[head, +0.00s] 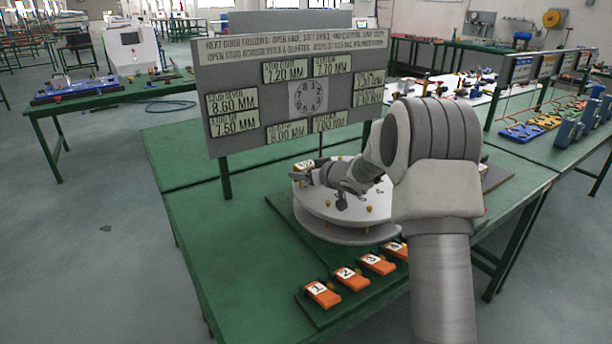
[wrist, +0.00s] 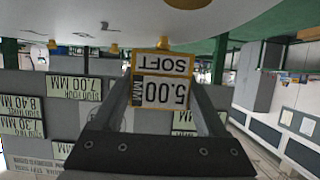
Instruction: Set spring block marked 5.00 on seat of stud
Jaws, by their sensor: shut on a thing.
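My gripper (wrist: 163,80) is shut on the spring block marked 5.00 MM (wrist: 160,94), a grey block with a yellow frame, upside down in the wrist view. A yellow-framed plate reading SOFT (wrist: 163,65) adjoins it on the side toward the disc. Small yellow studs (wrist: 114,48) show along the disc in the wrist view. Whether the block touches a stud's seat is not clear; its far end is hidden.
A grey board (head: 225,60) with millimetre labels and a dial stands behind the disc. Orange blocks numbered from 1 (head: 322,293) line the front of the green table (head: 230,260). My arm hides the disc's right side. The table's left side is clear.

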